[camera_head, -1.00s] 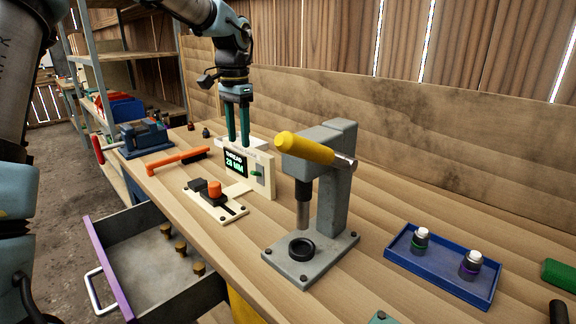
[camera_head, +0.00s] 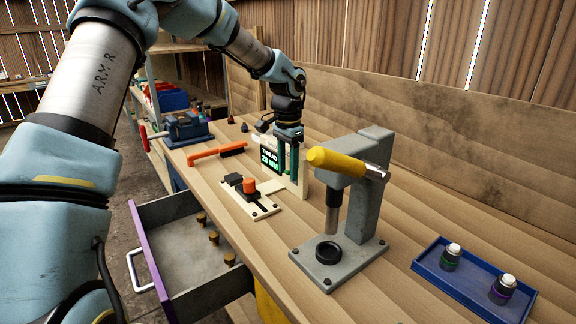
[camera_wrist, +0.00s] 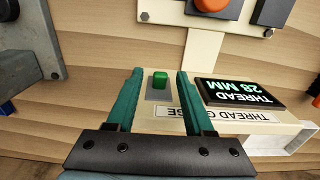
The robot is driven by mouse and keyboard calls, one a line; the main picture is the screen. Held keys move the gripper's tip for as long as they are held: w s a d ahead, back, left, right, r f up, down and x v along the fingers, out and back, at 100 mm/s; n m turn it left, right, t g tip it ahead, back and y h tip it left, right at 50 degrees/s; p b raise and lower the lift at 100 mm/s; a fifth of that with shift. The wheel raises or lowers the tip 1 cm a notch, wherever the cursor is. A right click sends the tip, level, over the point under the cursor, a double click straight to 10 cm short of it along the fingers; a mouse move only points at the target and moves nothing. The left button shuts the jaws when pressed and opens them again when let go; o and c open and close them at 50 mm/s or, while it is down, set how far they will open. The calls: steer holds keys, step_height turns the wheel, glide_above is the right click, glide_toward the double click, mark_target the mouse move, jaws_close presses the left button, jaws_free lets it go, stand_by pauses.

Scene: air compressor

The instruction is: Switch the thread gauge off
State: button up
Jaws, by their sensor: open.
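The thread gauge (camera_head: 302,180) is a cream box on the bench, with a lit dark display (camera_head: 269,158) reading "THREAD 28 MM". The display also shows upside down in the wrist view (camera_wrist: 241,93). A green switch (camera_wrist: 160,79) sits on a grey plate beside the display. My gripper (camera_head: 288,174) is in front of the gauge's panel, pointing down. In the wrist view my gripper (camera_wrist: 160,74) is open, with one green finger on each side of the switch. I see no contact with the switch. The fingers largely cover it in the head view.
A grey press (camera_head: 365,205) with a yellow handle stands right of the gauge. A sliding fixture with an orange knob (camera_head: 249,186) lies in front of it. An orange-handled brush (camera_head: 216,151) lies left. A blue tray (camera_head: 428,268) holds two small bottles. A drawer (camera_head: 173,222) stands open.

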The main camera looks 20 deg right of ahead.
jaws_close()
stand_by(0.5)
